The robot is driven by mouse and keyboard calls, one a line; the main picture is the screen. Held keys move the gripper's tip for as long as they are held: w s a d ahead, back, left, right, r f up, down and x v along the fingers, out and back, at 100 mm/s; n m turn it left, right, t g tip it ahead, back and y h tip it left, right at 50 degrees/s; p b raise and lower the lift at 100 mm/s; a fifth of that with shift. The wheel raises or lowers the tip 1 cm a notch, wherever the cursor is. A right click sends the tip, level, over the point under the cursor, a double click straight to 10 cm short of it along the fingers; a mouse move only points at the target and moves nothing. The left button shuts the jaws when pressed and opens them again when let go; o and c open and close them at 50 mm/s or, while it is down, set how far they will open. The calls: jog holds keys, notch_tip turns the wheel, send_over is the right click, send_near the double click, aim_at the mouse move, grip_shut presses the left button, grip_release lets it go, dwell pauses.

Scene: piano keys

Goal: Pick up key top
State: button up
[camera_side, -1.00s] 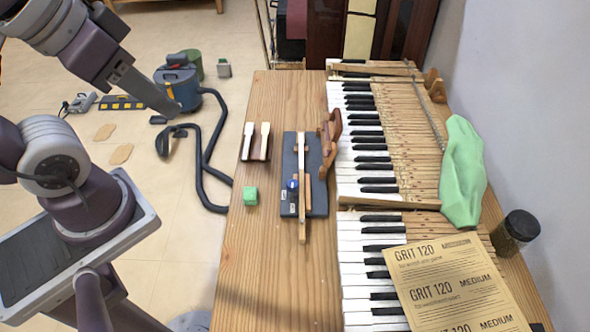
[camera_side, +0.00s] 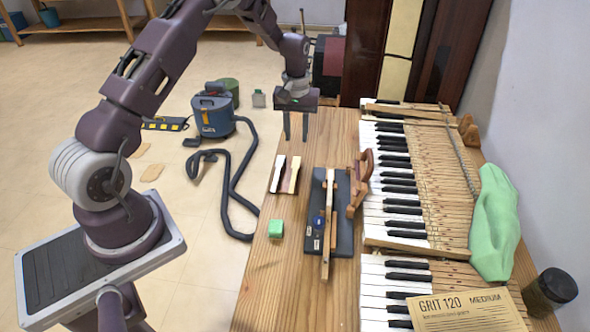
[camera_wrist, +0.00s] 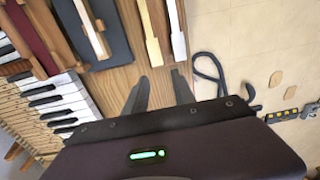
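Two slim key tops lie side by side on a small dark rest on the wooden bench: a white one (camera_side: 278,173) at left and a cream one (camera_side: 294,174) at right. In the wrist view the white one (camera_wrist: 178,38) is at right and the cream one (camera_wrist: 150,42) at left, both cut off by the top edge. My gripper (camera_side: 296,138) points down above the bench's far end, beyond the key tops and apart from them. It is open and empty. Its two fingers also show in the wrist view (camera_wrist: 160,77), their tips near the ends of the key tops.
A dark block (camera_side: 343,230) carries a wooden key (camera_side: 327,225). A wooden clamp-like piece (camera_side: 359,185) stands before the piano keyboard (camera_side: 400,185). A green cloth (camera_side: 494,225) lies at right.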

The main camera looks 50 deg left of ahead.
aim_at(296, 160)
jog(key=f, duration=0.7)
jog(key=shift+d+f, duration=0.2)
grip_shut()
